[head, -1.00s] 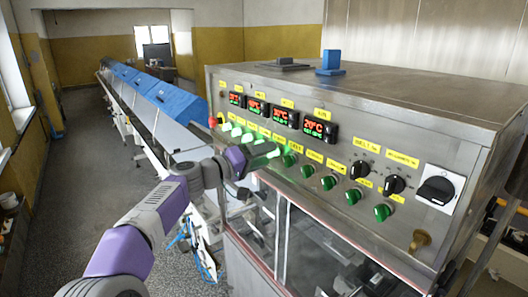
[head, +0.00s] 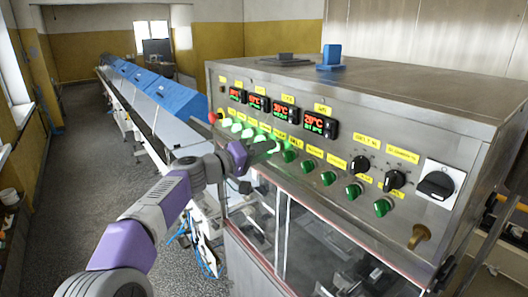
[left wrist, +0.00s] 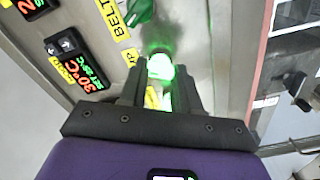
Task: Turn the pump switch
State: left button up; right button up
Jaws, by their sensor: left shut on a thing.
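A row of green switches runs along the steel control panel (head: 400,135); those toward the left end glow bright green. My left gripper (head: 272,147) is at the panel in the middle of this row. In the left wrist view its dark fingers (left wrist: 160,90) are shut on a lit green switch (left wrist: 160,66), whose lower part they partly hide. The yellow label beside that switch is mostly covered, so I cannot read whether it says pump. A neighbouring dark green switch (left wrist: 140,12) sits by a label reading "BELT". My right gripper is not in view.
Red-and-green temperature displays (head: 313,124) sit above the row. Black knobs (head: 395,180) and a large black rotary switch (head: 437,186) are at the right. A red button (head: 213,117) is at the left end. Clear guard panels (head: 310,245) lie below. A long conveyor with blue covers (head: 175,95) runs back left.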

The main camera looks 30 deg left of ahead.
pick_arm(q)
jog(key=shift+n+p, duration=0.5)
jog(key=shift+n, duration=5.2)
jog(key=o, duration=1.1)
jog(key=shift+c, duration=0.2)
jog(key=b+v, duration=0.2)
jog(key=v, duration=0.5)
jog(key=shift+s, duration=0.3)
jog(key=shift+a, duration=0.1)
